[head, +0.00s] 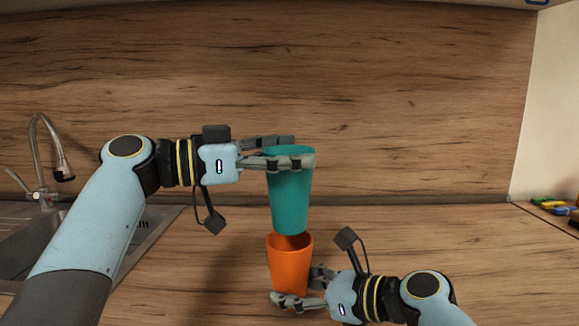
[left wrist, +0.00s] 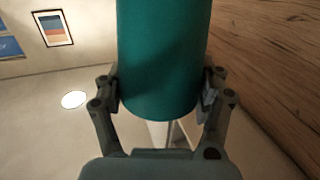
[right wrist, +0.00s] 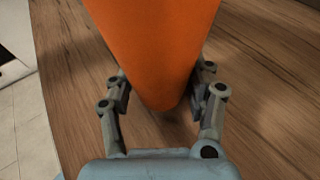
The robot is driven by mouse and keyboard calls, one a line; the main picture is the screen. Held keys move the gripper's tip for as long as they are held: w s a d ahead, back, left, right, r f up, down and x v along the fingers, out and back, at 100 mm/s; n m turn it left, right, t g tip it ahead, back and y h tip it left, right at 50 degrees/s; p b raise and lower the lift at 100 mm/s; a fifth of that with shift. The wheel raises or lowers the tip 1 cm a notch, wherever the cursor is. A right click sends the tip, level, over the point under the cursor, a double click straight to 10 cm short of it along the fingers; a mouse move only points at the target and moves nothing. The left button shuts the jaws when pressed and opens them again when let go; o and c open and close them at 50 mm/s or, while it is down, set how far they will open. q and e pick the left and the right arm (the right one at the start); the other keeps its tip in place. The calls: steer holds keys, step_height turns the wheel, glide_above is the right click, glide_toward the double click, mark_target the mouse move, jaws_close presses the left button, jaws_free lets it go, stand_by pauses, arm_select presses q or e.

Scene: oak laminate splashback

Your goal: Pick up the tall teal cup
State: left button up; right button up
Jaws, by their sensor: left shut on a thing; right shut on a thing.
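The tall teal cup (head: 290,204) is upright in the head view, directly above the orange cup. My left gripper (head: 304,151) is shut on it near its rim; the left wrist view shows the teal cup (left wrist: 162,60) between both fingers. The orange cup (head: 290,264) is upright on the counter. My right gripper (head: 296,288) is shut on its lower part; the orange cup (right wrist: 155,50) also fills the space between the fingers in the right wrist view. The teal cup's bottom is at the orange cup's rim; I cannot tell whether it is slightly inside or just behind it.
A sink (head: 150,236) with a tap (head: 45,160) is at the left. Several small coloured items (head: 550,204) lie at the far right edge by the white wall. The wooden counter (head: 440,235) is clear right of the cups, and the wooden splashback (head: 400,90) stands behind.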

steer(key=shift+r+p, duration=0.95)
steer(key=shift+r, duration=0.4)
steer(key=o, duration=1)
steer(key=shift+c, duration=0.2)
